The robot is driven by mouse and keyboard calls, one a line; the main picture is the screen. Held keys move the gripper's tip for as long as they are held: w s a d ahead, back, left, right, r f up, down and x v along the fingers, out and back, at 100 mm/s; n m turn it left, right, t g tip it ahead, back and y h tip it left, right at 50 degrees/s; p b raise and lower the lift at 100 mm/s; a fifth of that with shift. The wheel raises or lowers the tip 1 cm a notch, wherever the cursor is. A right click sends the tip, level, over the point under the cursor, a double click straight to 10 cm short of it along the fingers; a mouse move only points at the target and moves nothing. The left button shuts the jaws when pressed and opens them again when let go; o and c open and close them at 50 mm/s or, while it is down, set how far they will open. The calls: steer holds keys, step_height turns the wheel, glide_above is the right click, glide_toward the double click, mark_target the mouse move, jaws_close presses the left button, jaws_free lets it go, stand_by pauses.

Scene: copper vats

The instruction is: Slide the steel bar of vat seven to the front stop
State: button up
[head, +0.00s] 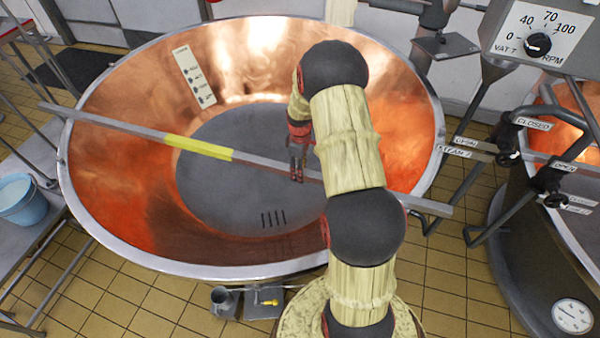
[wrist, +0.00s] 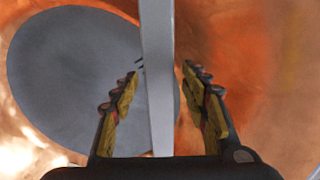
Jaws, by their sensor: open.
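The steel bar (head: 262,161) lies across the wide copper vat (head: 110,190), its ends past the left and right rim. It has a yellow section (head: 198,147) left of its middle. My gripper (head: 297,165) is over the inside of the vat, at the bar right of the yellow section. In the wrist view the bar (wrist: 158,60) runs between the open fingers of my gripper (wrist: 163,78), with a gap visible on each side. My arm hides part of the bar and the vat's right side. I cannot make out a front stop.
A control panel marked VAT 7 (head: 541,35) with an RPM dial is at upper right. Pipes and valves with labels such as CLOSED (head: 531,123) stand right of the vat. A second vat (head: 520,225) is at far right. A blue bucket (head: 18,200) is at left.

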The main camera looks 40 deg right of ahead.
steer(key=shift+f, duration=0.5)
steer(key=shift+c, duration=0.5)
jaws_close()
